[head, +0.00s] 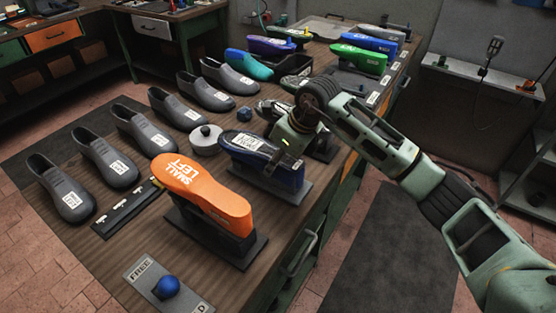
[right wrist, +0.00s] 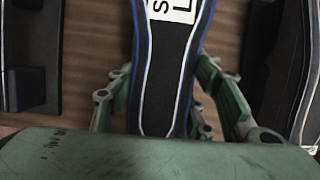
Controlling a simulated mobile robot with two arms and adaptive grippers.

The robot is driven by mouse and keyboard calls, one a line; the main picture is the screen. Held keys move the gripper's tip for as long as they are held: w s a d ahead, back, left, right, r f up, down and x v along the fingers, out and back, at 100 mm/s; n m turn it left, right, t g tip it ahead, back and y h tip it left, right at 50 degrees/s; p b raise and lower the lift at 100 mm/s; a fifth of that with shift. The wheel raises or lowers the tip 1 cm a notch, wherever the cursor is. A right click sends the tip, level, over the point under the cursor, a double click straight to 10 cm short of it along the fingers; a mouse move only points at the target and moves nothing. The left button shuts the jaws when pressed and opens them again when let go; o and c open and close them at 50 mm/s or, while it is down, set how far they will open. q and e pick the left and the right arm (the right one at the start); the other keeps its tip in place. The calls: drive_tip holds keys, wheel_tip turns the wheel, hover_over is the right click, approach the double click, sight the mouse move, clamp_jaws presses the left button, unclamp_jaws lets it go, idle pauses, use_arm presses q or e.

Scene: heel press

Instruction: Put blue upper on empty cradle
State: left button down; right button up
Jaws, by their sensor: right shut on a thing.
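A dark blue upper (head: 250,145) with a white label is at the middle of the bench, above a black cradle base (head: 292,193). I cannot tell whether it rests on the base or is held just over it. My right gripper (head: 291,140) is at its far right end. In the right wrist view the fingers lie on both sides of the upper (right wrist: 168,75), which is dark with blue and white edges, and are shut on it. My left gripper is not in view. No clearly empty cradle can be made out.
An orange upper (head: 203,192) stands on a cradle in front. Several grey shoes (head: 107,158) line the left side. Green (head: 358,56), teal (head: 250,65) and bright blue (head: 370,42) pieces stand at the back. A plate marked FREE (head: 140,270) with a blue knob is at the front.

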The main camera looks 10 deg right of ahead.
drive_tip(key=shift+f, duration=0.15)
drive_tip(key=o, duration=1.4)
drive_tip(key=shift+c, duration=0.2)
drive_tip(key=v, duration=1.2)
